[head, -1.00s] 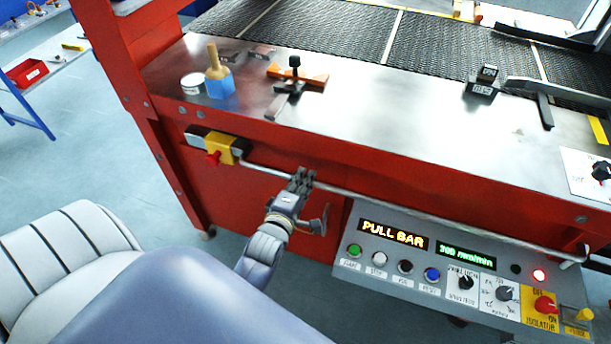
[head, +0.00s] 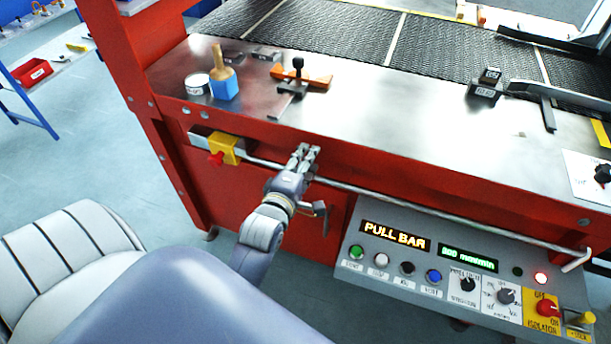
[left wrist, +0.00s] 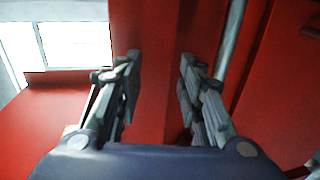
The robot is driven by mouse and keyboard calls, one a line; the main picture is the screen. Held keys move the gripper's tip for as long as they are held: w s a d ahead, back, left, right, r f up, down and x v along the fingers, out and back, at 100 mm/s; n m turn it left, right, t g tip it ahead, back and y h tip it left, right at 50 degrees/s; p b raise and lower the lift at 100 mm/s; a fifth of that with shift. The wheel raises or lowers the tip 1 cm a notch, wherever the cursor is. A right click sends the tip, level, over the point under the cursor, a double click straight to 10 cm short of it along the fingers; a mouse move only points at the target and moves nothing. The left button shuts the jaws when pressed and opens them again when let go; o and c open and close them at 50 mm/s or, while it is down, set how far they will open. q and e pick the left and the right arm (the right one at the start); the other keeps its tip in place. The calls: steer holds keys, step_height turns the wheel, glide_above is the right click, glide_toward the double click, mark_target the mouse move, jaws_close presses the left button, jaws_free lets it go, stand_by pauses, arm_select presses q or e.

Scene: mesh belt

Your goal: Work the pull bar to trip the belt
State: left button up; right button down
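The pull bar (head: 420,207) is a long grey rod along the red front of the machine. It runs from a yellow switch box with a red knob (head: 222,150) at the left to a bent end at the right. My left gripper (head: 309,149) is at the bar's left part, its fingertips over the red front just above the bar's line. In the left wrist view the two fingers (left wrist: 158,75) are apart with nothing between them. There the bar (left wrist: 232,40) passes behind and outside the right-hand finger; contact cannot be told. My right gripper is not in view.
On the steel top (head: 400,120) stand a blue-based brush (head: 223,85), a white tin (head: 195,84) and an orange clamp (head: 315,77). The mesh belt (head: 345,35) lies behind.

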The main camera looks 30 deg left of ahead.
arm_select(q)
step_height(320, 180, up, 2)
steer(key=shift+s+f, duration=0.1)
stand_by(0.6)
